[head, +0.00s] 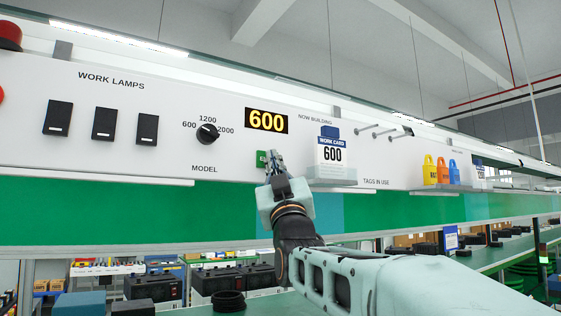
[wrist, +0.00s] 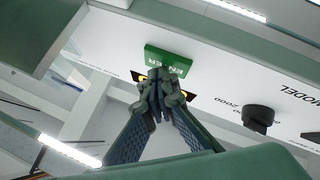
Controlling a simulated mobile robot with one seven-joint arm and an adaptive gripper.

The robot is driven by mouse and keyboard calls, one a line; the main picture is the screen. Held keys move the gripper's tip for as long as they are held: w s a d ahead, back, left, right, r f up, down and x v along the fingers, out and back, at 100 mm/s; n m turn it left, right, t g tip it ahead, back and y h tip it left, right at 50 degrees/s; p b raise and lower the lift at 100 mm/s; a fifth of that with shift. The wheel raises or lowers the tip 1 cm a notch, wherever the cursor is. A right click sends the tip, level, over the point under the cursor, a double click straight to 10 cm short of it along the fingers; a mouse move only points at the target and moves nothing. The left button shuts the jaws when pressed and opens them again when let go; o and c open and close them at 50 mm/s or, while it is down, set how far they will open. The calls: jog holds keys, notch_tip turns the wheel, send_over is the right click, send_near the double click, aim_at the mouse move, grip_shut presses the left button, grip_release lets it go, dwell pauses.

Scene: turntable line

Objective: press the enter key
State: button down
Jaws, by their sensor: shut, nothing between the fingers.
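The green enter key (head: 261,158) is on the white panel (head: 180,100), below the display that reads 600. In the head view my gripper (head: 273,156) covers its right part. In the wrist view the key (wrist: 168,60) shows with its lettering upside down. My gripper (wrist: 160,88) is shut and empty, its fingertips together in front of the key's near edge in that picture. I cannot tell whether the fingertips touch the key.
The model knob (head: 208,132) and several black lamp switches (head: 103,124) are to the left. Pegs (head: 380,132) and coloured tags (head: 442,172) are further right.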

jog(key=shift+s+d+f+b, duration=0.1)
jog(key=shift+s+d+b, duration=0.25)
jog(key=shift+s+b, duration=0.25)
jog(key=s+d+b, duration=0.1)
jog(key=s+b, duration=0.1)
jog(key=s+d+b, duration=0.1)
jog(key=s, duration=0.1)
jog(key=shift+d+b, duration=0.4)
dwell(0.6)
